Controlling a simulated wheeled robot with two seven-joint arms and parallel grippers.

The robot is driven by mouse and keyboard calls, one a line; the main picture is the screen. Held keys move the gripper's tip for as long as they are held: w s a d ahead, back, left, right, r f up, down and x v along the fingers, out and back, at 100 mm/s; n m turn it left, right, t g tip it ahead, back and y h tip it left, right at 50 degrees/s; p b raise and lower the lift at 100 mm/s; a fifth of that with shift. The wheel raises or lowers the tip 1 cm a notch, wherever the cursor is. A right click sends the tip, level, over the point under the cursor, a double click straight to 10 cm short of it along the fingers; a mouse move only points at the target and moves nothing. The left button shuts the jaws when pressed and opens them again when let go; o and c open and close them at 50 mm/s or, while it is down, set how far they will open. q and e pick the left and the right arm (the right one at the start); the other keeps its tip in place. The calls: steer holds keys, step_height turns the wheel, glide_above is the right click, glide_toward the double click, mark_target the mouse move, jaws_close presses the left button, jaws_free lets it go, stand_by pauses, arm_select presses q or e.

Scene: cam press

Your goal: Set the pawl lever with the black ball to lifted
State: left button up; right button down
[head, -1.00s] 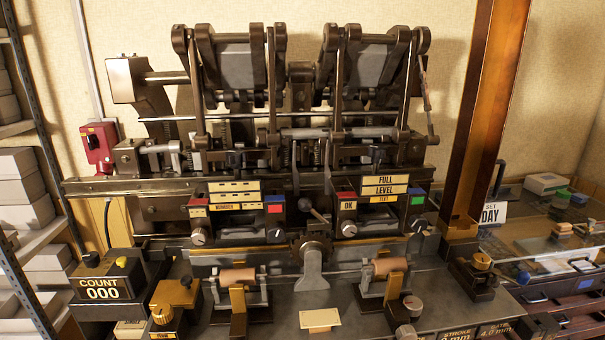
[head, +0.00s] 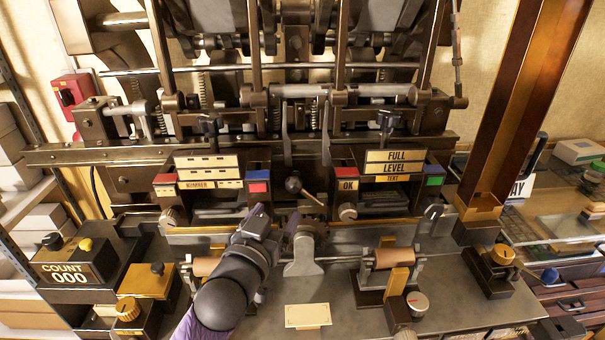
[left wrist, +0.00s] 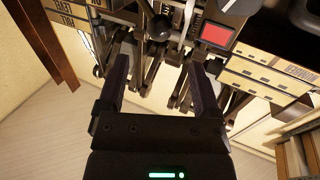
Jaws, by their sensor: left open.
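The pawl lever's black ball (head: 293,184) is at the middle of the press front, between the two label panels, with a thin rod running from it down to the right. The ball also shows in the left wrist view (left wrist: 160,28), beyond the fingertips and roughly between their lines. My left gripper (head: 279,216) is in front of and just below the ball, apart from it. Its two dark purple fingers (left wrist: 160,64) are spread with nothing between them. The lever's pivot is hard to make out. My right gripper is not in view.
Label panels flank the lever: one with a red and a blue button (head: 258,181), one reading FULL LEVEL (head: 394,163). A grey paddle-shaped part (head: 303,256) stands right of my gripper. A copper roller (head: 392,258) and a COUNT box (head: 68,270) sit on the bench.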

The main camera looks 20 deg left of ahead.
mark_target(291, 191)
arm_select(q)
steer(key=w, duration=0.2)
steer(key=shift+w+r, duration=0.25)
steer(key=shift+w, duration=0.05)
steer(key=w, duration=0.5)
steer(key=shift+f, duration=0.2)
steer(key=shift+w, duration=0.45)
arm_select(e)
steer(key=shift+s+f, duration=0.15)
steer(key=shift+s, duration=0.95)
arm_select(q)
jaws_close()
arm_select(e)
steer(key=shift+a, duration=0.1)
